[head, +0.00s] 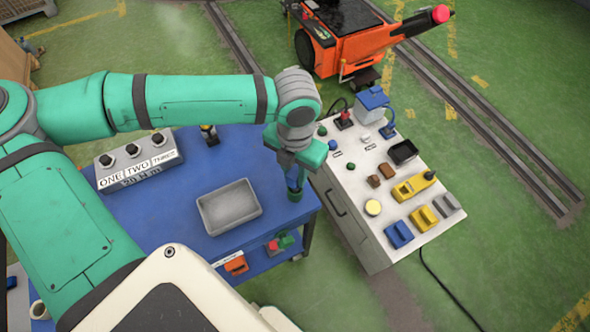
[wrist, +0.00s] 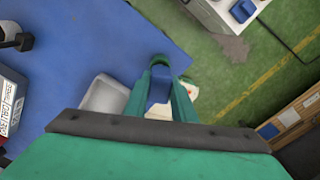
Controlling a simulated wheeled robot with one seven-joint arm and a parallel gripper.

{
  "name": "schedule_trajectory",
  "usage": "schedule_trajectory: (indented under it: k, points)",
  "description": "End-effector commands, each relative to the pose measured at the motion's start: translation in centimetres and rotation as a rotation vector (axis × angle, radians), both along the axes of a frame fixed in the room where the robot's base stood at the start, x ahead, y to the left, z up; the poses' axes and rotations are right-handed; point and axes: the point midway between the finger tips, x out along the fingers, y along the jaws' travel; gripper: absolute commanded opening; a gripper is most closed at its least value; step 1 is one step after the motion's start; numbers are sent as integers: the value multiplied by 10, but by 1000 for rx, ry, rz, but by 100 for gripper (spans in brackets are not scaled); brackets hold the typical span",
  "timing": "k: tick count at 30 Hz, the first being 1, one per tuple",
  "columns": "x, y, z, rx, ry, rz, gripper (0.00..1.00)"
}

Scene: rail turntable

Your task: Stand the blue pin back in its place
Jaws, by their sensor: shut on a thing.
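My gripper (head: 295,192) is shut on the blue pin (head: 291,178), above the right edge of the blue table. In the wrist view the gripper (wrist: 162,84) has the blue pin (wrist: 158,90) between its green fingers, which hide part of it. The pin's lower end is hard to make out. A grey block (head: 140,162) marked ONE, TWO and THREE, with three dark round tops, stands at the table's back left. Its label also shows at the left of the wrist view (wrist: 11,101).
A grey tray (head: 229,208) lies on the blue table (head: 190,222). A dark-topped post (head: 209,134) stands behind. Red and green pieces (head: 280,242) are at the front edge. A white console (head: 350,205) with several controls stands right, beside an orange cart (head: 345,50).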

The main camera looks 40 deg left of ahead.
Motion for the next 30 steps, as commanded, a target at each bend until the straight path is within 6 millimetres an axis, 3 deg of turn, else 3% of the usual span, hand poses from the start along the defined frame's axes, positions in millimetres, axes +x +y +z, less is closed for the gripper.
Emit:
schedule_trajectory:
  k: [30]
  points:
    - [0, 0, -22, -1, 0, 0, 0]
